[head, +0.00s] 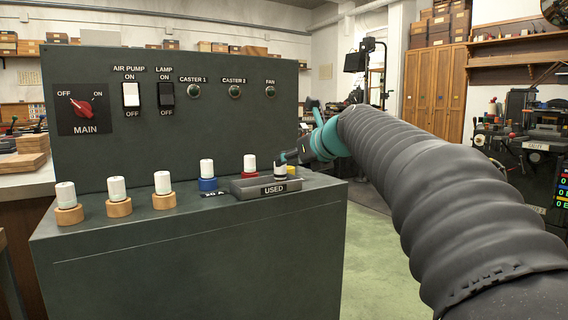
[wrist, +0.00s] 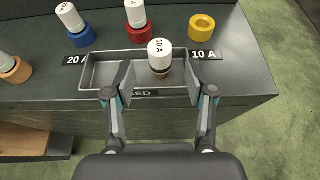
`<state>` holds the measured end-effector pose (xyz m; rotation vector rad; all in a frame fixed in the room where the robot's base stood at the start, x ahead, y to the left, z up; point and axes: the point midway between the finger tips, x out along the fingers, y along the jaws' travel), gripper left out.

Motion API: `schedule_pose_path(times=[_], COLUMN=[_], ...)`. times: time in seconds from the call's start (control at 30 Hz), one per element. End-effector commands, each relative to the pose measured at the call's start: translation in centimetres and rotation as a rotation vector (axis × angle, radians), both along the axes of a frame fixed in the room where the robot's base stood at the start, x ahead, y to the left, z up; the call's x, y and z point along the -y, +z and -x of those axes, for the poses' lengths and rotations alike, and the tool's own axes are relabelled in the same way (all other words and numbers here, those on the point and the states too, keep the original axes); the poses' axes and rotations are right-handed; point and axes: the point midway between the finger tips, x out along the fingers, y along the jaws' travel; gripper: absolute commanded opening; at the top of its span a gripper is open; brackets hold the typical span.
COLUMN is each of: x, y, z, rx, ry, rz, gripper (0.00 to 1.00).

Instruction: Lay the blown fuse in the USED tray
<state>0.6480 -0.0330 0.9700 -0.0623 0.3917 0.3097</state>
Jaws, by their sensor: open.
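The blown fuse (wrist: 159,55), a white cap marked 10 A on a darker base, stands about upright in the USED tray (wrist: 100,72), right of its middle. In the head view the grey tray (head: 250,192) sits at the front edge of the dark cabinet top, with the fuse (head: 281,169) partly hidden by my gripper (head: 283,159). In the wrist view my gripper (wrist: 158,75) is open, one finger on each side of the fuse, with gaps on both sides. Whether the fuse base rests fully on the tray floor is hard to tell.
An empty yellow socket (wrist: 202,27) is behind the tray at right. A red socket (wrist: 138,37) and a blue socket (wrist: 82,37) each hold a white fuse. Several wooden holders with fuses (head: 119,207) stand at left. The switch panel (head: 180,60) rises behind.

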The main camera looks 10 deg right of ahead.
Motion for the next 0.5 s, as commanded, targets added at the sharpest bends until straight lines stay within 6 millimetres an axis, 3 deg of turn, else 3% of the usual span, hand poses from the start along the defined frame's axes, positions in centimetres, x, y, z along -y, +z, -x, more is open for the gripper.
schedule_pose_path(times=[0.2, 0.5], x=[1.2, 1.7], y=[1.5, 2.2], z=[3.4, 5.0], rx=[0.001, 0.0], ry=[-0.002, 0.0], rz=[0.0, 0.0], gripper=[0.55, 0.55])
